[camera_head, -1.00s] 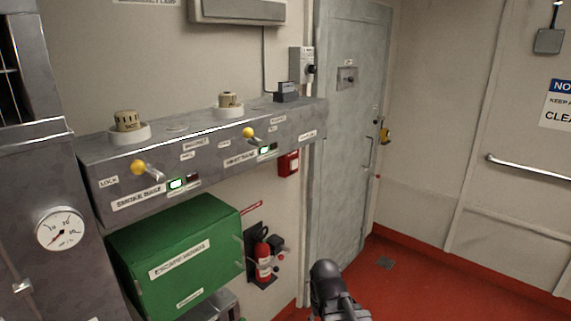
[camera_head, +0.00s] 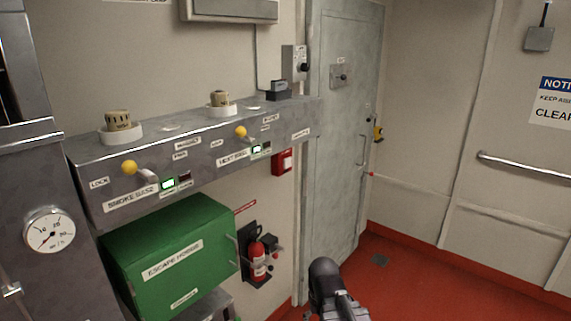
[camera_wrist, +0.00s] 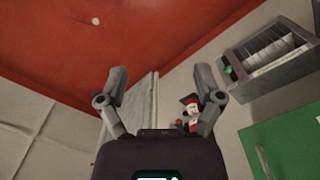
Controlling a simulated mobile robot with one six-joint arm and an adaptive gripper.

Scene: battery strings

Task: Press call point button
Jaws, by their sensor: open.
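The call point is a small red box (camera_head: 283,161) with a pale front, on the wall under the right end of the grey ledge, left of the door. Its button is too small to make out. In the head view, a dark rounded part of my arm (camera_head: 326,280) shows at the bottom, below and to the right of the call point. In the wrist view, my gripper (camera_wrist: 161,82) has its two fingers spread, with nothing between them. I cannot make out the call point in the wrist view.
A green escape hood box (camera_head: 172,243) and a fire extinguisher (camera_head: 258,259) are on the wall below the call point. The ledge (camera_head: 195,150) carries yellow-knobbed levers and beacons. A grey door (camera_head: 345,120) stands to the right. Red floor (camera_head: 410,285) is clear at right.

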